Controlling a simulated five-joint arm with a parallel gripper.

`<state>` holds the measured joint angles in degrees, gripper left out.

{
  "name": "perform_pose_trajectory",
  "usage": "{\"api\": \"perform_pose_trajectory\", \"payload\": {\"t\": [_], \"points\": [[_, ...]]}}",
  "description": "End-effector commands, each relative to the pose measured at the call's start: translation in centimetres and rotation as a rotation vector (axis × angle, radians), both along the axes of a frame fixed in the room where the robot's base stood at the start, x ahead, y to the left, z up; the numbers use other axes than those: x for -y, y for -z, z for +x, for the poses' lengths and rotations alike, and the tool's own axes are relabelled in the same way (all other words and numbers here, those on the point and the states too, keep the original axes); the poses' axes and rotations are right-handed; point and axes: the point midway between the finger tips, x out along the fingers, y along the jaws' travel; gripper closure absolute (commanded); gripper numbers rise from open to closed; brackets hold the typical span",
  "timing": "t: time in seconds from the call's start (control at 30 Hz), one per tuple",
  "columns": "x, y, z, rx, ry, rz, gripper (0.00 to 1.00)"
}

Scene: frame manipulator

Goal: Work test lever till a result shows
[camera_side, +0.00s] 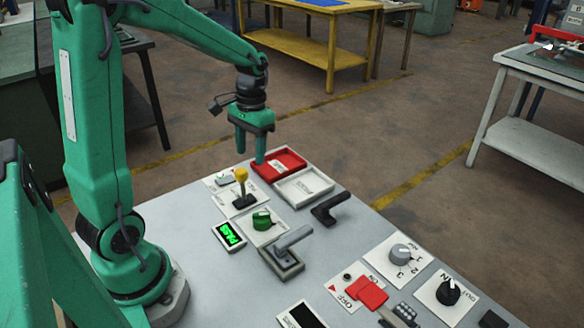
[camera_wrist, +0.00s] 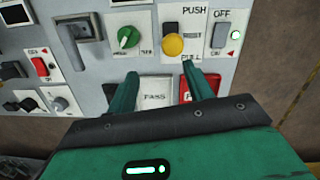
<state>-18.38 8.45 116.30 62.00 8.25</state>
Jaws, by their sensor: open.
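The lever with a yellow knob (camera_side: 241,174) stands roughly upright on its plate in the side view. In the wrist view the yellow knob (camera_wrist: 173,45) sits between PUSH above and PULL below. A small display (camera_side: 229,235) beside the panel shows lit green letters that seem to read PASS. My gripper (camera_side: 250,157) is open and empty, above the table between the lever and the red tray. In the wrist view its fingers (camera_wrist: 159,71) point toward the knob, apart from it.
A red tray (camera_side: 266,171) and a white tray (camera_side: 304,188) lie beside the lever. A green knob (camera_side: 261,221), a grey lever handle (camera_side: 292,238), a black handle (camera_side: 332,204), a red switch (camera_side: 366,293) and dials (camera_side: 400,252) stand nearby. Bare table lies at the left.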

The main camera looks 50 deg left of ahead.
Motion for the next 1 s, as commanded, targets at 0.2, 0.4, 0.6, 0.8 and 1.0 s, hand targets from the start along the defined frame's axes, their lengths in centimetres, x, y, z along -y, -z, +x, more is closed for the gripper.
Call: {"api": "perform_pose_trajectory", "payload": {"t": [0.2,0.4,0.6,0.8,1.0], "points": [[2.6,-3.3,-1.5,0.112,0.036,0.035,0.48],[4.9,-5.6,-3.2,0.213,0.066,0.058,0.48],[6.8,-7.4,-5.1,0.318,0.095,0.073,0.48],[8.6,-8.6,-7.3,0.422,0.122,0.079,0.48],[10.0,-9.4,-9.3,0.523,0.147,0.077,0.48]]}}
